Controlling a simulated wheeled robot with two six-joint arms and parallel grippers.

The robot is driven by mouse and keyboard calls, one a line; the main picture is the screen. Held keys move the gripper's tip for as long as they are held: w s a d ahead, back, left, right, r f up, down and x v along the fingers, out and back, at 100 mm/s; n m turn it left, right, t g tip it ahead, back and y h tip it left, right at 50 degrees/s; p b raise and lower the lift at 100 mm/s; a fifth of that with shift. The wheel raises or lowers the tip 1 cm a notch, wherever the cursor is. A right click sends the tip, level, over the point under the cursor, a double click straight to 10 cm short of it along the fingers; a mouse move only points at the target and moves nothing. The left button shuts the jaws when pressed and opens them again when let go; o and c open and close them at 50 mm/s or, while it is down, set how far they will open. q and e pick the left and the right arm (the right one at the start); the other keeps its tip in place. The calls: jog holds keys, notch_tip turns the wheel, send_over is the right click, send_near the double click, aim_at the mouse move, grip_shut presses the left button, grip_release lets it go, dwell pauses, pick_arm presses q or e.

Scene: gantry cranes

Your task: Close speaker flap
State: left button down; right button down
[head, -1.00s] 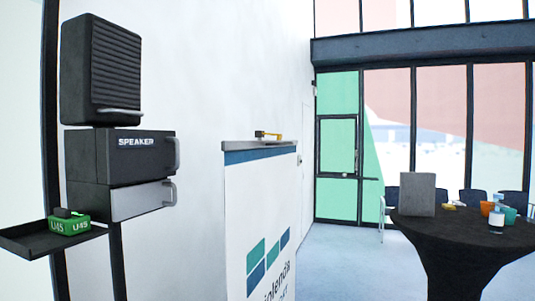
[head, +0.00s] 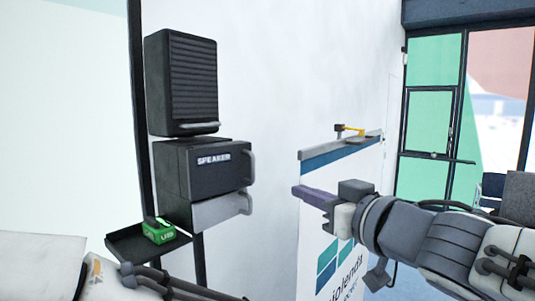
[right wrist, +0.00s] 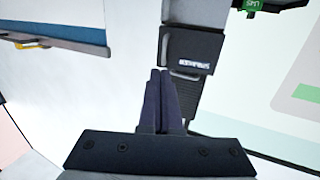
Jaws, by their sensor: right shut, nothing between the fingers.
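A black unit labelled SPEAKER (head: 213,160) is on the left in the head view, with a grey handle on its right side. Above it stands a ridged black panel (head: 181,82) with a handle along its bottom edge. I cannot tell for sure which front is the flap, or how far it is open. The labelled unit (right wrist: 192,45) appears upside down in the right wrist view, beyond the fingertips. My right gripper (head: 296,191) is shut and empty, to the right of the unit and apart from it. My left arm shows at the lower left, but its gripper is out of view.
A silver-fronted drawer (head: 222,210) with a handle is under the labelled unit. A dark tray (head: 125,243) holding a green box (head: 159,231) juts out at lower left. A white banner stand (head: 312,225) is behind my right gripper, with a yellow item (head: 349,128) on top.

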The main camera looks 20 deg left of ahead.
jog(key=b, duration=0.3)
send_near(254, 169)
jog(key=shift+y, duration=0.3)
jog(key=x, duration=0.7)
jog(key=shift+d+f, duration=0.15)
